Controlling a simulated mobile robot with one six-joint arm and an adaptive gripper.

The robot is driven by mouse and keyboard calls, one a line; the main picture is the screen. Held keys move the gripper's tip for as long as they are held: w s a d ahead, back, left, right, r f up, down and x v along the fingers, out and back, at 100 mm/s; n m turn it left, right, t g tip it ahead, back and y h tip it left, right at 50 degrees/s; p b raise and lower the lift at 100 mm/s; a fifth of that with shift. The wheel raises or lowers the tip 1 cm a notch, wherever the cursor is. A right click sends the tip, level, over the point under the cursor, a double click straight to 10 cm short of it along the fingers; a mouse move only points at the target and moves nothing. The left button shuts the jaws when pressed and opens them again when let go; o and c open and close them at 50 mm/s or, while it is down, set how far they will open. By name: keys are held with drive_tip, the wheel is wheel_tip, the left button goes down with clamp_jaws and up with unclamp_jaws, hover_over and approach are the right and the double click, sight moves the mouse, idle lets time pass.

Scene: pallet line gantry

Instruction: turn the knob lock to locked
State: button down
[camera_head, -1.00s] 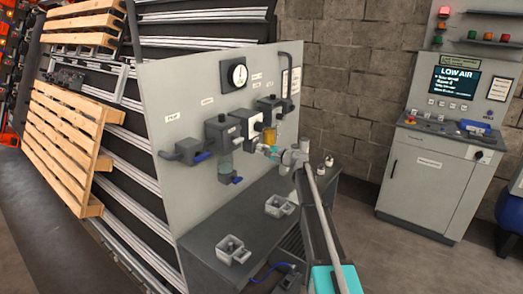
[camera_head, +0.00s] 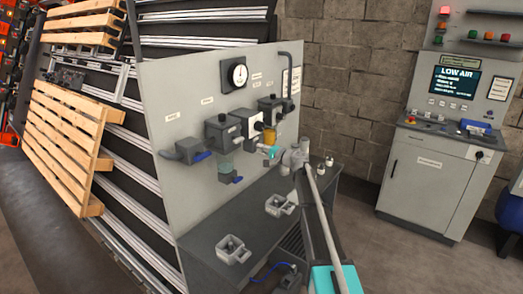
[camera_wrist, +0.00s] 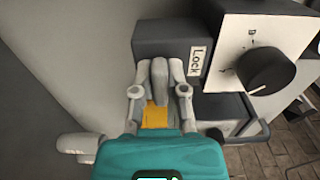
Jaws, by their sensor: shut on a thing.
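The lock knob (camera_wrist: 159,72) is a grey upright bar in the wrist view. It stands in front of a dark box (camera_wrist: 160,36) that has a white "Lock" label (camera_wrist: 197,61) on its right side. My gripper (camera_wrist: 160,80) is shut on the knob, one finger at each side. In the head view my gripper (camera_head: 274,154) is at the panel's right part, just below the dark units. The knob is too small there to make out, and I cannot tell its locked or unlocked position.
A black rotary knob (camera_wrist: 266,70) on a white-faced box is close right of my gripper. A yellow part (camera_wrist: 155,115) lies below the knob. The grey panel (camera_head: 180,110) carries a gauge (camera_head: 237,74) and blue-handled valves. Two grey fixtures (camera_head: 233,250) stand on the bench.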

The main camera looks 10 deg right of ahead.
drive_tip(key=c, duration=0.7)
unclamp_jaws()
drive_tip(key=shift+o, duration=0.2)
drive_tip(key=v, duration=1.2)
